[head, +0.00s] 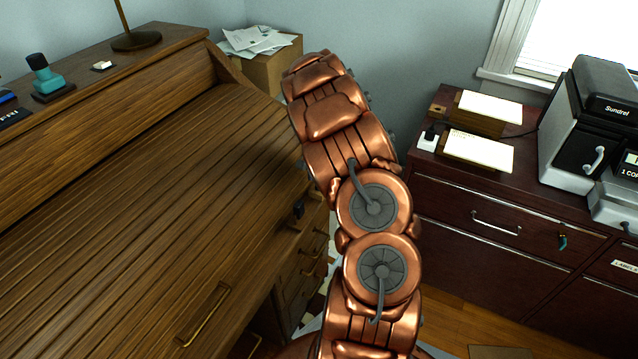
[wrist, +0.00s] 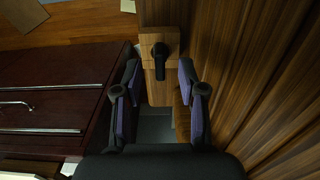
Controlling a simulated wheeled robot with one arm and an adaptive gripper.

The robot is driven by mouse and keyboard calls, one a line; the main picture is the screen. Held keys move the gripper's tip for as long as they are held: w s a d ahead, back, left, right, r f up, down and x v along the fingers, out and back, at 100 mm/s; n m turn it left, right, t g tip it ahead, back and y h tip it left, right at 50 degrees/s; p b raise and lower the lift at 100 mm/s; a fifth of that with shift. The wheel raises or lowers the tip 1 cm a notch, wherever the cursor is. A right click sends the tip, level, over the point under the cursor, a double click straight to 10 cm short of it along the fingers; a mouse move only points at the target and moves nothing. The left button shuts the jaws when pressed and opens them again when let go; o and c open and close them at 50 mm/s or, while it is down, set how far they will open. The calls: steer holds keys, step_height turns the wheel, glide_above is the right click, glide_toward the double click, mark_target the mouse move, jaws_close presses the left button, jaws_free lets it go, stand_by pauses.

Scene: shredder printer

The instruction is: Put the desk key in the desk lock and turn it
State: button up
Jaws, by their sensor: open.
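The roll-top desk (head: 130,180) fills the left of the head view, its slatted cover down. A black key-like piece (head: 298,210) sits at the desk's right edge, above the side drawers. In the wrist view, a black piece (wrist: 160,62) with a round top and a narrow lower part is on a light wooden block (wrist: 147,42); it looks like the same piece. I cannot tell whether it is the key in the lock. My gripper (wrist: 160,85) is open and empty, its purple-padded fingers either side of the line to this piece, apparently short of it. The arm hides the gripper in the head view.
A dark red cabinet (head: 470,245) stands at the right, with a teal piece (head: 562,242) on its drawer front. A grey machine (head: 590,125) and paper stacks (head: 478,150) are on top. The slatted desk face (wrist: 260,80) is close at the right of the wrist view.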

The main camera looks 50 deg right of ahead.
steer(key=shift+d+f+p, duration=0.1)
steer(key=shift+f+p, duration=0.3)
steer(key=shift+f, duration=1.15)
jaws_close()
